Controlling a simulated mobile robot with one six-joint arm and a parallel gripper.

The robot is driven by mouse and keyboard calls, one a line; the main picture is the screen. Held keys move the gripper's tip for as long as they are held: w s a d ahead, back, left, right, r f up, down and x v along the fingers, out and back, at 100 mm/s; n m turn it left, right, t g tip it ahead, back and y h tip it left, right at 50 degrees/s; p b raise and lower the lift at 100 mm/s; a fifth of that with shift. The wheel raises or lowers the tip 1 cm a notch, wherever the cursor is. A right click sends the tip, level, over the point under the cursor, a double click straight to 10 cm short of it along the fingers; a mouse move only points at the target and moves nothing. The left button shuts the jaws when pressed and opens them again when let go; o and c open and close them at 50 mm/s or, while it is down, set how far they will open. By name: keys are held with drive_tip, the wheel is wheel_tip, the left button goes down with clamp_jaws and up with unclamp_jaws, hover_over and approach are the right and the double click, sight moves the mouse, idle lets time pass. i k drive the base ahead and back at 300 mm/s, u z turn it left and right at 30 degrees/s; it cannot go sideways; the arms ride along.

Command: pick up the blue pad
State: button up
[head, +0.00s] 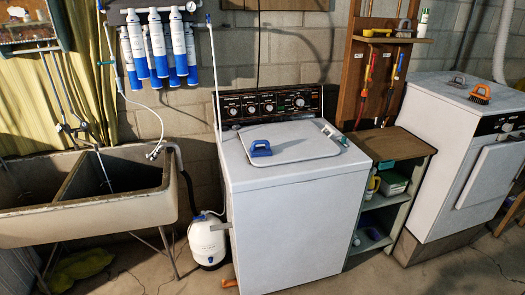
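The blue pad (260,149), a small blue block with a handle-like top, lies on the lid of the white washing machine (290,230), left of the lid's middle. Nothing is touching it from above, and its whole upper side shows. My gripper is not in view.
A small item (333,134) lies at the lid's right edge. The control panel (268,104) rises behind. A double sink (85,195) and white tank (207,241) stand left. A wooden shelf unit (398,146) and a second white machine (460,165) stand right. Filter cylinders (160,50) hang behind.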

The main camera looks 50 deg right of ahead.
sight(259, 152)
drive_tip(key=u, duration=0.05)
drive_tip(key=i, duration=1)
drive_tip(key=z, duration=0.05)
